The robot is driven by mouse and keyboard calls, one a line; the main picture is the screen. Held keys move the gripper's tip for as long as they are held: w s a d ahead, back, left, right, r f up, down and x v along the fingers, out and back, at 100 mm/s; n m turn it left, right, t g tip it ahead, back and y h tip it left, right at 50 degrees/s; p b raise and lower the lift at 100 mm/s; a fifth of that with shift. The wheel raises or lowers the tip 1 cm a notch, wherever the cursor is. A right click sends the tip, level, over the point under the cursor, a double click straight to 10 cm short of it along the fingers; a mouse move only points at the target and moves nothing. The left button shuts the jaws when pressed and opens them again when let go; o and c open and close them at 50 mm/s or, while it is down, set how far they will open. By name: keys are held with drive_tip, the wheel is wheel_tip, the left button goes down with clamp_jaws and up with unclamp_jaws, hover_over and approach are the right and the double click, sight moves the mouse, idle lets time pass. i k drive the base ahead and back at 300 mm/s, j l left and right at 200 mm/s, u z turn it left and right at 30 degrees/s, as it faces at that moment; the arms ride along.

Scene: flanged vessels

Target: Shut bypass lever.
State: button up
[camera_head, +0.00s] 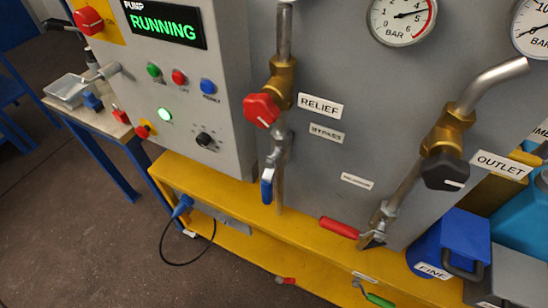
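A label reading BYPASS (326,132) sits on the grey panel, right of a vertical pipe. On that pipe, left of and below the label, is a small metal valve (279,148) with a blue-handled lever (267,186). The blue lever hangs down, roughly in line with the pipe. Just above it on the same pipe is a brass valve with a red knob (261,110), beside the RELIEF label (320,106). My gripper is not in view.
A red-handled lever (339,228) lies at the foot of the outlet pipe, below a black knob (445,171). A control box (190,100) reading RUNNING stands left of the pipes. A yellow frame (235,200) runs below. A blue container (450,245) stands lower right.

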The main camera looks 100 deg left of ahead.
sight(266, 186)
drive_tip(key=u, duration=1.9)
